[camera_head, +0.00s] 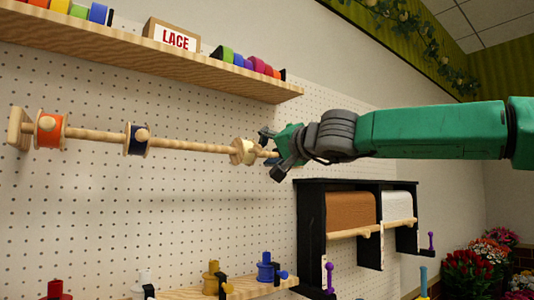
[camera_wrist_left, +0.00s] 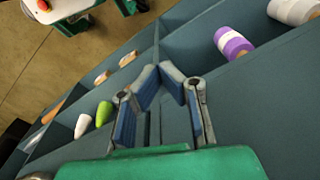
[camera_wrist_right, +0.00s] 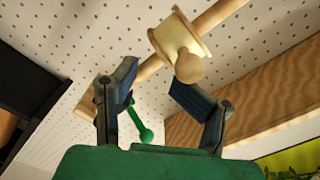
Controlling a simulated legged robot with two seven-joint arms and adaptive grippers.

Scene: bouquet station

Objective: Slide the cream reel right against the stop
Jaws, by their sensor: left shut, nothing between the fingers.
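The cream reel (camera_head: 243,151) sits on a long wooden rod (camera_head: 90,136) against the pegboard, toward the rod's right end. My right gripper (camera_head: 271,154) is just right of the reel. In the right wrist view its fingers are open and apart, with the rod behind them. The cream reel (camera_wrist_right: 178,38) and its round wooden knob (camera_wrist_right: 189,68) lie beyond the fingertips, with no clear grip on them. I cannot make out the stop; the gripper covers the rod's right end in the head view. My left gripper (camera_wrist_left: 160,72) is shut and empty.
An orange reel (camera_head: 49,129) and a navy reel (camera_head: 136,139) share the rod. A ribbon shelf (camera_head: 150,62) runs above. A black paper-roll rack (camera_head: 311,225) stands below my right arm. Blue bins with spools, including a purple one (camera_wrist_left: 233,43), surround my left gripper.

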